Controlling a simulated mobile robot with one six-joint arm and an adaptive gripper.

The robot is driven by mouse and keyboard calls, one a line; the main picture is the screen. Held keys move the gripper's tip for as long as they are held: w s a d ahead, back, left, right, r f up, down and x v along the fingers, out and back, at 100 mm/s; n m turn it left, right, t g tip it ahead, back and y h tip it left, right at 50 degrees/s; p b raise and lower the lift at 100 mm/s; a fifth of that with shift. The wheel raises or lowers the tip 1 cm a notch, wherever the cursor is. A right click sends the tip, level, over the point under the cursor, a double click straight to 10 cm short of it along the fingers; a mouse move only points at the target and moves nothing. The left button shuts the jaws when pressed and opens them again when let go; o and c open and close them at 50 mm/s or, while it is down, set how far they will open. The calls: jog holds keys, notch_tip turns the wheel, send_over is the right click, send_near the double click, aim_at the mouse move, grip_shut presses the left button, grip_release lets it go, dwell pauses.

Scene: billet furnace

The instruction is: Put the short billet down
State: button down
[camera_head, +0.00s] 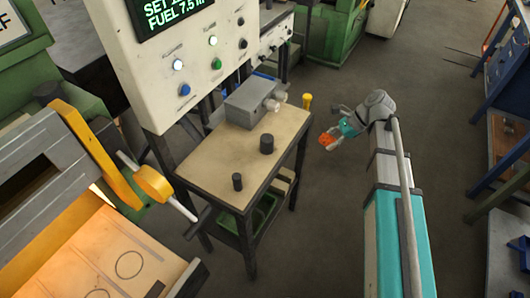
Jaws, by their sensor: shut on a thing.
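My gripper (332,136) is right of the wooden-topped table, out over the floor, at the end of my arm. It is shut on a small bright orange piece that looks like the short billet (326,140). The piece is small in the picture and partly covered by the fingers, so its exact shape and tilt cannot be told. Two dark cylinders stand upright on the table (215,167): a wider one (267,144) near the middle and a narrower one (237,182) near the front.
A grey box (250,102) and a yellow piece (307,101) are at the table's back. A control panel (188,62) rises behind it. At left, a lit surface with drawn circles (129,264) lies below a yellow-handled machine (152,182). Blue racks (505,85) stand at right.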

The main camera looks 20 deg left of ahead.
jog(key=a+r+m+t+y+b, duration=0.3)
jog(key=a+m+t+y+b, duration=0.3)
jog(key=y+b, duration=0.4)
jog(key=shift+w+a+r+m+y, duration=0.15)
jog(key=shift+w+a+m+y, duration=0.05)
jog(key=shift+a+m+y, duration=0.25)
jog(key=b, duration=0.8)
send_over(287, 133)
jog(key=d, duration=0.1)
jog(key=f, duration=0.7)
jog(key=shift+s+d+f, duration=0.1)
jog(key=shift+s+f, duration=0.2)
jog(key=shift+f, duration=0.1)
jog(key=shift+w+a+f+b, duration=0.4)
jog(key=shift+a+f, duration=0.1)
jog(key=shift+f, duration=0.1)
